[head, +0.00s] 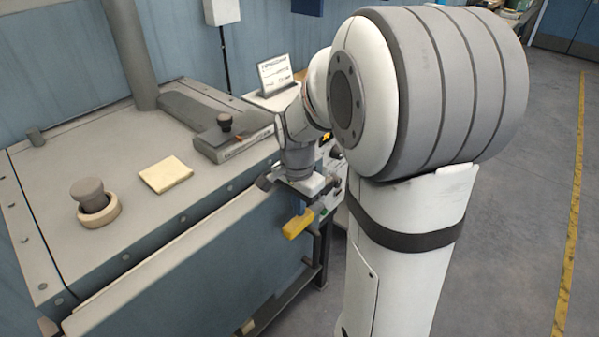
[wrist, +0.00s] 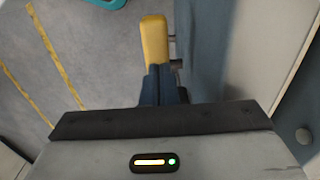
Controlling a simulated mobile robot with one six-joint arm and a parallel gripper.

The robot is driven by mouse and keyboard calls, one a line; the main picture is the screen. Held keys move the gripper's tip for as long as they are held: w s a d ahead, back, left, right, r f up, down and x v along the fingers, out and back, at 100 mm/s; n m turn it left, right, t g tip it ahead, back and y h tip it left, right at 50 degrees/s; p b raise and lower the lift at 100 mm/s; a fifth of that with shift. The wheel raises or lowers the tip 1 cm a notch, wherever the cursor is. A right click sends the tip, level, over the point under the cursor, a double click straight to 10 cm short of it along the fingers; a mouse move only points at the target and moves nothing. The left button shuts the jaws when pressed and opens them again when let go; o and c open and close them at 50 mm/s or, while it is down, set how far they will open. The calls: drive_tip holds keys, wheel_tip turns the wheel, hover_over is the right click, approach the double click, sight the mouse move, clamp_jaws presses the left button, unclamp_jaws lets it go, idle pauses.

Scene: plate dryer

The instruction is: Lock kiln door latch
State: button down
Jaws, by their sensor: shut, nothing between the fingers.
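The kiln (head: 190,270) has a blue front and a pale grey top in the head view. A yellow latch handle (head: 297,226) sticks out near the right end of its front. In the wrist view the yellow handle (wrist: 155,42) stands beside the blue panel, with short dark mounts on its right side. My gripper (head: 303,206) is directly above the handle in the head view. Its dark blue fingers (wrist: 161,72) are shut together and empty, in line with the handle's near end. I cannot tell whether they touch it. The latch's catch is not clearly visible.
On the kiln top are a pot-shaped plug in a ring (head: 97,203), a yellow note (head: 165,174) and a grey block with a knob (head: 234,140). A small sign (head: 275,75) stands behind. The floor (head: 520,200) on the right is clear, with a yellow line.

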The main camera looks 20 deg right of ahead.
sight(298, 218)
wheel_tip(298, 218, up, 13)
drive_tip(key=s+a+f+n+t, duration=0.1)
drive_tip(key=s+a+f+n, duration=0.1)
drive_tip(key=s+n, duration=0.4)
drive_tip(key=s+a+f+n+t, duration=0.2)
drive_tip(key=s+a+n, duration=0.1)
drive_tip(key=s+n, duration=0.3)
drive_tip(key=shift+s+a+n, duration=0.2)
drive_tip(key=shift+s+n, duration=0.2)
drive_tip(key=shift+s, duration=0.7)
